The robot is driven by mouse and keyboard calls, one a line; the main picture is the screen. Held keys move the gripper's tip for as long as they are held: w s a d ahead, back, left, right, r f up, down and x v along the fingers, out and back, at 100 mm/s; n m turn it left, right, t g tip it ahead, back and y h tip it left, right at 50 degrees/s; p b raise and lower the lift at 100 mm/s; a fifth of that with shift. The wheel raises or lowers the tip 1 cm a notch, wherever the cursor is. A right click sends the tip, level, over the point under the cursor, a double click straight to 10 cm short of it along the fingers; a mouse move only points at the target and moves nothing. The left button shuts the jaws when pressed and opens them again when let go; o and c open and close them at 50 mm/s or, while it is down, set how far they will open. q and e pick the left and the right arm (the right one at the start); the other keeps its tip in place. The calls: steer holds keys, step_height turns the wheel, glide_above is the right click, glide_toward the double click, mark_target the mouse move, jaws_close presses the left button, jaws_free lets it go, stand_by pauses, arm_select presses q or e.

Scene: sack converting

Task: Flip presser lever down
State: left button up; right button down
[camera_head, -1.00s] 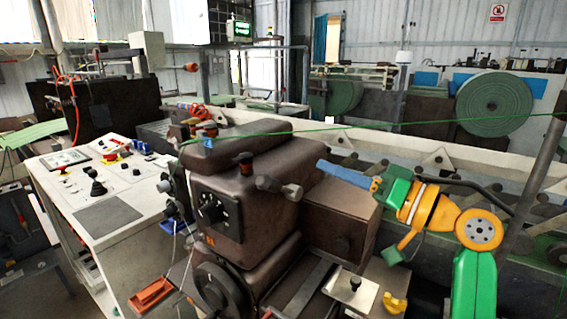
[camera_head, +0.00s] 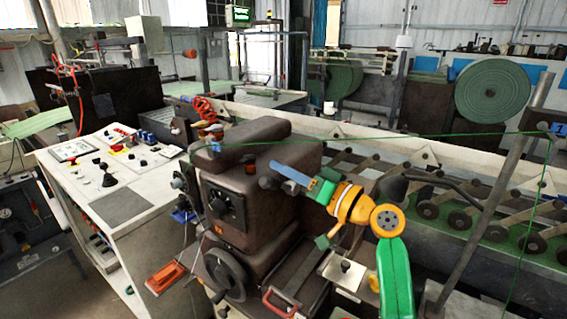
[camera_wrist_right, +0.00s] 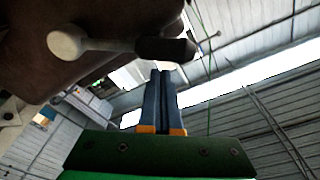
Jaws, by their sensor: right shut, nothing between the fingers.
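The brown sewing machine head (camera_head: 235,206) stands in the middle of the head view. Its presser lever (camera_head: 267,183) sticks out from its right side, partly hidden behind my right gripper. In the right wrist view the lever has a pale round hub and bar (camera_wrist_right: 92,44) and a dark handle (camera_wrist_right: 165,49) pointing right. My right gripper (camera_head: 273,164), with blue fingers, is shut and empty at the lever. In the wrist view its closed fingertips (camera_wrist_right: 161,72) lie just below the dark handle in the picture; I cannot tell whether they touch. My left gripper is not in view.
A green thread (camera_head: 400,138) crosses above my right arm to a grey post (camera_head: 490,200). A white control desk (camera_head: 120,190) stands to the left. A handwheel (camera_head: 225,272) is at the machine's front, and a conveyor with rollers (camera_head: 465,219) runs behind.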

steer(key=shift+s+f, duration=0.25)
steer(key=shift+f, duration=0.2)
steer(key=s+f+n+b, duration=0.1)
steer(key=f+n+b, duration=0.1)
steer(key=b, duration=0.3)
steer(key=a+f+n+b, duration=0.1)
steer(key=f+n+b, duration=0.1)
steer(key=n+b, duration=0.2)
steer(key=s+a+f+n+g+y+b, duration=0.1)
steer(key=f+n+b, duration=0.1)
steer(key=b, duration=0.5)
steer(key=shift+s+f+n, duration=0.3)
steer(key=shift+s+n, duration=0.05)
steer(key=shift+n, duration=0.05)
steer(key=shift+f+n+g+b, duration=0.3)
steer(key=shift+f+n+b, duration=0.1)
steer(key=shift+n+b, duration=0.35)
steer(key=shift+f+y+b, duration=0.3)
steer(key=shift+f+b, duration=0.2)
steer(key=shift+b, duration=0.2)
